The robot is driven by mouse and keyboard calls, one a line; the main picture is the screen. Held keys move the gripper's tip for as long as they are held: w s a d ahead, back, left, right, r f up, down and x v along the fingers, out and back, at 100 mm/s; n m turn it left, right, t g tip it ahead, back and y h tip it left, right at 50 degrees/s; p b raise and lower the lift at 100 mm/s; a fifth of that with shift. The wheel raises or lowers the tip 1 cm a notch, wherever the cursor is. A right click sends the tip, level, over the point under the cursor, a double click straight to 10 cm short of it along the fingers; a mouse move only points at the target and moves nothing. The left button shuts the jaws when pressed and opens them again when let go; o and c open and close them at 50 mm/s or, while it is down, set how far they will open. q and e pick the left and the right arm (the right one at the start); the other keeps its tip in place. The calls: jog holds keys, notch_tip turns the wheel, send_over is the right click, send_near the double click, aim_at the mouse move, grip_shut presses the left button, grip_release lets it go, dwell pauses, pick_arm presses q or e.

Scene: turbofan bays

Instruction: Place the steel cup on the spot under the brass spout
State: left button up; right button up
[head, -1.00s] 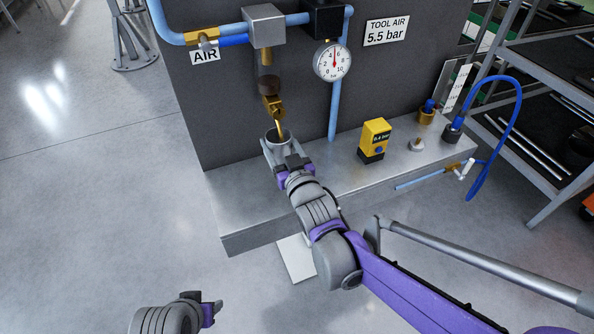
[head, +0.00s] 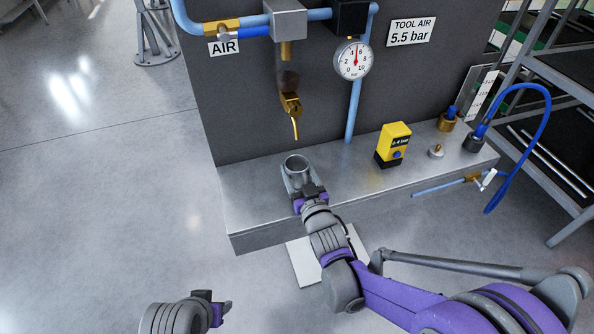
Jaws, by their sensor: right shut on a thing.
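The steel cup (head: 297,169) is upright, its open mouth facing up, at the left part of the steel ledge. My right gripper (head: 298,189) is shut on it from the near side. The brass spout (head: 294,118) hangs from the pipework, its tip just above the cup's far rim in the picture, apart from it. I cannot tell whether the cup's base touches the ledge; the gripper hides its lower near side. The spot under the spout is not visible. My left gripper (head: 220,307) is low at the left, away from the ledge; its jaw opening is unclear.
The steel ledge (head: 345,178) is clear between the cup and a yellow meter (head: 393,145). A small metal knob (head: 436,151), brass fitting (head: 447,121) and blue hose (head: 546,115) are to the right. A dark panel (head: 235,110) stands behind. A shelf rack is at far right.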

jog(key=shift+f, duration=0.1)
jog(key=o, duration=1.4)
